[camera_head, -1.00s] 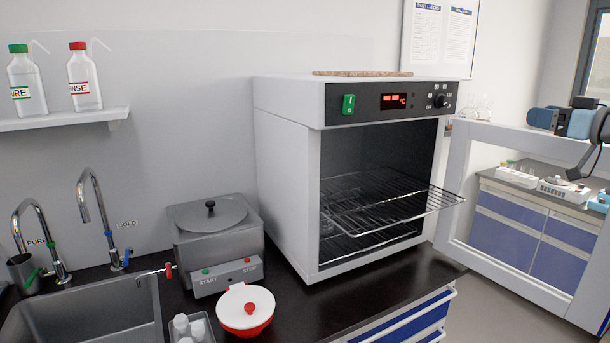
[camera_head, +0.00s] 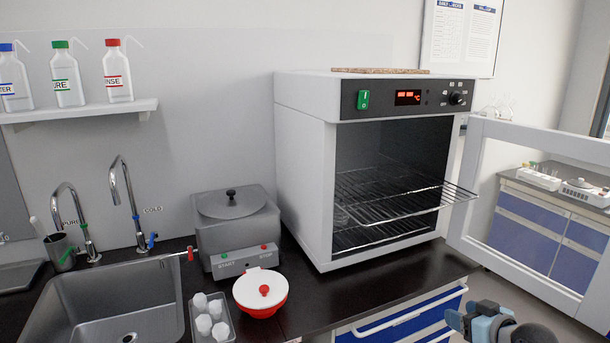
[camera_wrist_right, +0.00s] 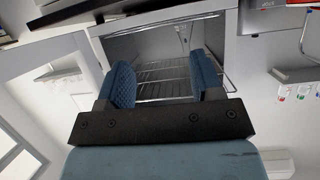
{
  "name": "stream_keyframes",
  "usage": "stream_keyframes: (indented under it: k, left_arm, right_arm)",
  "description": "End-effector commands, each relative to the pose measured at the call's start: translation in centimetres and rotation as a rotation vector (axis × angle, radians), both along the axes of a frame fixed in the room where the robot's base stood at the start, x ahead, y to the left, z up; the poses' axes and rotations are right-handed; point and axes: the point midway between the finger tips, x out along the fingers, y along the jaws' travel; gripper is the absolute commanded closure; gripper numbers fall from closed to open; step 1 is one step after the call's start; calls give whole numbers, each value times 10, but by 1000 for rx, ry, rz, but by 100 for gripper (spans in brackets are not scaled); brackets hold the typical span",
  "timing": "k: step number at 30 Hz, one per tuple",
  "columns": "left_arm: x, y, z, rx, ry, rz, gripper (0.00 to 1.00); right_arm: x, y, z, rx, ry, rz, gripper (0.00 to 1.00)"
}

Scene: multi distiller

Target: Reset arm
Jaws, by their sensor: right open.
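My right gripper (camera_head: 480,322) shows at the bottom right of the head view, low in front of the blue drawers and apart from the counter. In the right wrist view its two blue padded fingers (camera_wrist_right: 165,88) stand apart with nothing between them. The oven's wire racks (camera_wrist_right: 170,75) show beyond the fingers, upside down. The oven (camera_head: 305,170) stands on the counter with its door (camera_head: 470,190) swung open to the right and one rack (camera_head: 405,200) pulled partly out. My left gripper is not in view.
A steel bath (camera_head: 235,225), a red-and-white lidded bowl (camera_head: 262,290) and a tray of white-capped pieces (camera_head: 228,325) stand left of the oven. The sink (camera_head: 120,295) is at the left. The open door and the jutting rack take up room at the right.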

Motion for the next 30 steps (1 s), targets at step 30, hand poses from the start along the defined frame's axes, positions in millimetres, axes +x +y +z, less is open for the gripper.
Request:
stream_keyframes:
  k: [30]
  left_arm:
    - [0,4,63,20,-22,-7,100]
  right_arm:
    - [-308,176,-137,-30,214,-77,40]
